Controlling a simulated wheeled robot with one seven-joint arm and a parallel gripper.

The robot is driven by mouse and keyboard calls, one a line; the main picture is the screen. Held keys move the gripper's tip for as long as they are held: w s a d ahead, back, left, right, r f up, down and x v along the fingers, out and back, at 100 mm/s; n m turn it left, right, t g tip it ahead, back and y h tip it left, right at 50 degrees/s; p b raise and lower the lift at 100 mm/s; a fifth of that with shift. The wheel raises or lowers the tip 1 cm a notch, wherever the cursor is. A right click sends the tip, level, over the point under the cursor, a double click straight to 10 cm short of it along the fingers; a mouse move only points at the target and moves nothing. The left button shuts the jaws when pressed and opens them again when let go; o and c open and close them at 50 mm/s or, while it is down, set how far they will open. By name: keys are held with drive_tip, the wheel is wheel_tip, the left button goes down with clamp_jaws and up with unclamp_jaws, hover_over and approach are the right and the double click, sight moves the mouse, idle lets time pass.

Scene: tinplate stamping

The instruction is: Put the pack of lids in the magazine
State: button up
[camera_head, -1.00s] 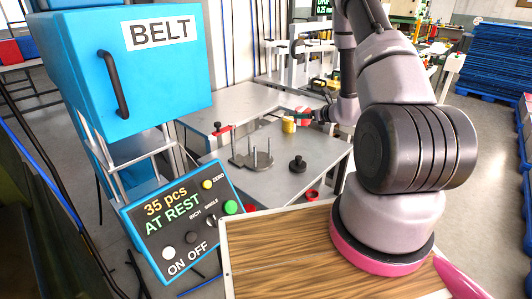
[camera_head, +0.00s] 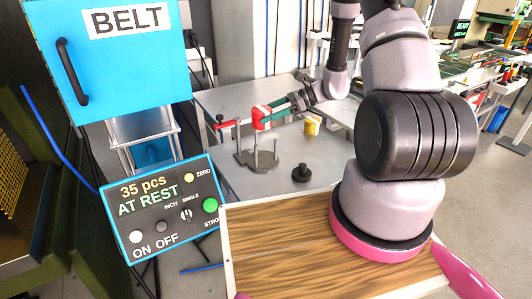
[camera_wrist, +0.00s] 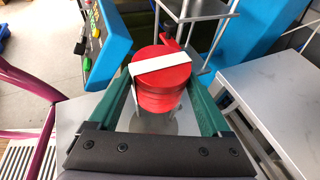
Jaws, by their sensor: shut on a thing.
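The pack of lids (camera_wrist: 160,78) is a short stack of red discs with a white band across its top. My gripper (camera_wrist: 160,92) is shut on it, with a green finger on each side in the wrist view. In the head view the pack (camera_head: 259,114) is small, at the tip of my gripper (camera_head: 268,113). The magazine (camera_head: 258,160) is a grey base with upright posts on the table. The pack is at the upper part of the posts; whether it is between them or above them I cannot tell. The wrist view shows part of a grey round base below the pack.
A red-handled fixture (camera_head: 228,123) stands just left of the magazine. A yellow cylinder (camera_head: 311,127) and a black knob-like piece (camera_head: 301,172) are on the grey table (camera_head: 325,155). The control box (camera_head: 165,205) reads "35 pcs AT REST". The blue BELT cabinet (camera_head: 115,60) stands at left.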

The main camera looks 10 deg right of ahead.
wheel_tip(320, 180, down, 14)
drive_tip(key=shift+f, duration=0.2)
idle(0.4)
drive_tip(key=o, duration=1.2)
drive_tip(key=shift+f, duration=0.15)
drive_tip(key=v, duration=1.2)
drive_tip(key=s+a+r+n+g+h, duration=0.1)
drive_tip(key=s+a+r+n+h, duration=0.15)
drive_tip(key=r, duration=0.55)
drive_tip(key=s+a+r+n+h, duration=0.1)
drive_tip(key=r+n, duration=0.2)
drive_tip(key=r, duration=0.5)
drive_tip(key=s+a+r+n+g+h, duration=0.1)
drive_tip(key=r+n+h, duration=0.15)
drive_tip(key=r, duration=0.65)
drive_tip(key=s+r+n+t+h, duration=0.5)
drive_tip(key=s+r+n+t, duration=0.2)
drive_tip(key=s+r, duration=0.9)
drive_tip(key=shift+s+a+r, duration=0.15)
drive_tip(key=shift+a+r, duration=0.2)
drive_tip(key=shift+r, duration=0.35)
